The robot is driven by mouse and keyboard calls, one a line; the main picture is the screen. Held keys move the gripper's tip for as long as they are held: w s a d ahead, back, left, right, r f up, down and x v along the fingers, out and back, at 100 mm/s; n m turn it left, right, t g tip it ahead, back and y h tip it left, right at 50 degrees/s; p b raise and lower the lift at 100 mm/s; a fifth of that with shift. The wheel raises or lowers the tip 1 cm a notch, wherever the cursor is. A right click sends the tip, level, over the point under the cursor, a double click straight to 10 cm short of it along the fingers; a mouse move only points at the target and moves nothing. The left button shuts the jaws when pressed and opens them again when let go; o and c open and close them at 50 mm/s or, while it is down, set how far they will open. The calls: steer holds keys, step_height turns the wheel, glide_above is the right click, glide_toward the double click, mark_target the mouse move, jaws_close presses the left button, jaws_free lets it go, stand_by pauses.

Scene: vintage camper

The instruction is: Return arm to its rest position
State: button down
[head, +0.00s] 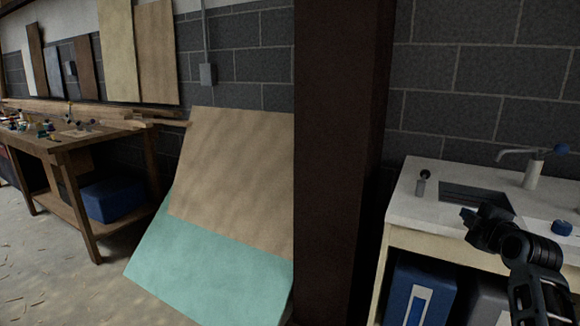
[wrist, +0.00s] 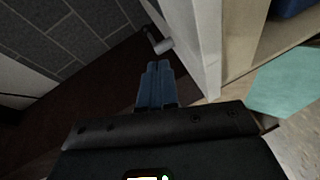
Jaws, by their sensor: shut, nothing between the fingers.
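My gripper (head: 466,214) is at the right of the head view, in front of and over the white counter (head: 405,205) near the dark sink basin (head: 476,195). Its blue fingers are together and empty; they also show in the wrist view (wrist: 156,66). My arm reaches in from the lower right corner, bent at a joint behind the gripper. The gap between fingertips and counter is hard to judge.
A small grey cylinder with a dark knob (head: 421,184) stands on the counter, left of the basin. A dark post (head: 340,160) stands left. Leaning boards (head: 230,190) and a workbench (head: 100,140) are farther left.

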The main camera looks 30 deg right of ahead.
steer(key=s+a+f+m+y, duration=0.1)
steer(key=s+a+f, duration=0.35)
steer(key=a, duration=0.55)
steer(key=s+a+f+m+t+y, duration=0.1)
steer(key=s+a+f+m, duration=0.3)
steer(key=a, duration=0.6)
steer(key=s+a+f+n+y, duration=0.1)
steer(key=s+a+f, duration=0.1)
steer(key=a+f, duration=0.6)
steer(key=s+a+r+m+y, duration=0.1)
steer(key=s+a+r+y, duration=0.1)
steer(key=s+a, duration=0.4)
steer(key=s+a+r+m+y, duration=0.1)
steer(key=s+a+r, duration=0.3)
steer(key=s, duration=0.6)
steer(key=s+a+r+m+t+y, duration=0.1)
steer(key=s+a+r+y, duration=0.2)
steer(key=s+a, duration=0.5)
steer(key=shift+r+b, duration=0.35)
steer(key=shift+r, duration=0.25)
